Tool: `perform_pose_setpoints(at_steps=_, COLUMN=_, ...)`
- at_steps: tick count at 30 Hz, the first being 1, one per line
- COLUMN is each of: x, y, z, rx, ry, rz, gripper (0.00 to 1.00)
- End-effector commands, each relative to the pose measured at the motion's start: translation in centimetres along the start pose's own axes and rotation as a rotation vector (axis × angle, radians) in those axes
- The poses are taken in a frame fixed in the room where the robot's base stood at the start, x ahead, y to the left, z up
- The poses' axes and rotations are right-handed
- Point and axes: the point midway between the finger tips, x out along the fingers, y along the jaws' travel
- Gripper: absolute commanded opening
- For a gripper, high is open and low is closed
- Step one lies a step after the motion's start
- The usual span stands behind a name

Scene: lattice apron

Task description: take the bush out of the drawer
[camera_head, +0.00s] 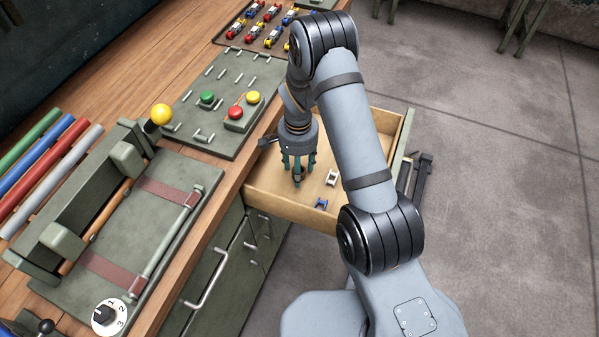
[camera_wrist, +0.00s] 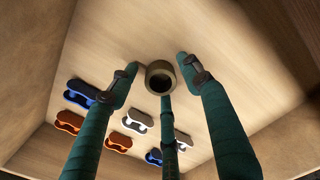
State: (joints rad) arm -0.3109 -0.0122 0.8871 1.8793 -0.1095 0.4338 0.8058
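The bush (camera_wrist: 160,77) is a short brown ring with a dark hole, on the drawer floor in the wrist view. The open drawer (camera_head: 285,204) has pale wooden walls and juts out from the bench in the head view. My gripper (camera_head: 298,174) reaches down inside the drawer. Its teal fingers (camera_wrist: 158,76) are spread open, with the bush between and just beyond their tips; I cannot tell whether any tip touches it. In the head view the bush is not clearly visible behind the fingers.
Several small links lie in the drawer, among them a white one (camera_head: 332,178) and a blue one (camera_head: 321,203); the wrist view also shows orange ones (camera_wrist: 69,122). The drawer walls surround my gripper. A button panel (camera_head: 217,125) lies on the bench to the left.

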Motion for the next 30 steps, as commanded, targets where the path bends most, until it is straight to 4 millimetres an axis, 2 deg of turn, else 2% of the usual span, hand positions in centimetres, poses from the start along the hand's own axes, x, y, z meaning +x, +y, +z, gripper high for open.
perform_pose_setpoints(at_steps=23, x=-0.01, y=0.02, z=0.01, rx=0.000, ry=-0.001, rz=0.001, gripper=0.01)
perform_pose_setpoints(at_steps=30, x=-0.05, y=0.01, z=0.00, rx=0.000, ry=0.000, rz=0.000, gripper=0.00)
